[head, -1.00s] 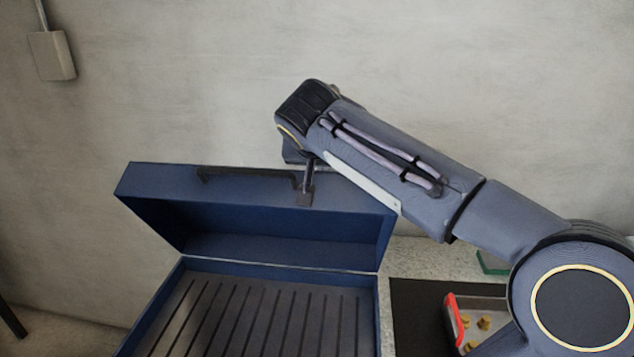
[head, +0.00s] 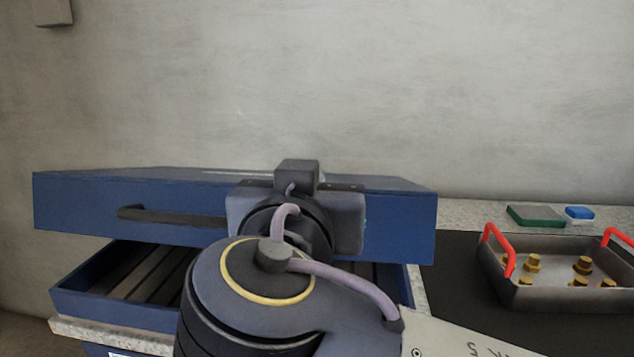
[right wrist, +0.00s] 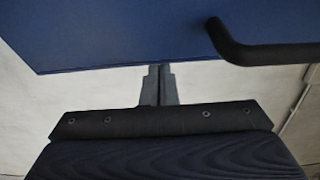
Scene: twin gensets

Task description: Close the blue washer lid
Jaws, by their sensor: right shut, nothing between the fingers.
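The blue washer lid (head: 130,190) is partly lowered over the blue washer body (head: 120,299), with a gap at the front showing the slatted inside. Its dark handle (head: 170,215) is on the front face. My right wrist covers the right part of the lid front in the head view and hides the fingers there. In the right wrist view, my right gripper (right wrist: 158,85) is shut and empty, its tips at the edge of the blue lid (right wrist: 120,35), with the handle (right wrist: 262,52) to the right. I cannot tell whether they touch. My left gripper is not in view.
To the right, a metal tray (head: 565,298) with red handles and several brass pieces stands on a dark mat (head: 460,270). A green block (head: 535,215) and a blue block (head: 579,213) lie behind it. A grey wall (head: 400,90) stands behind the counter.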

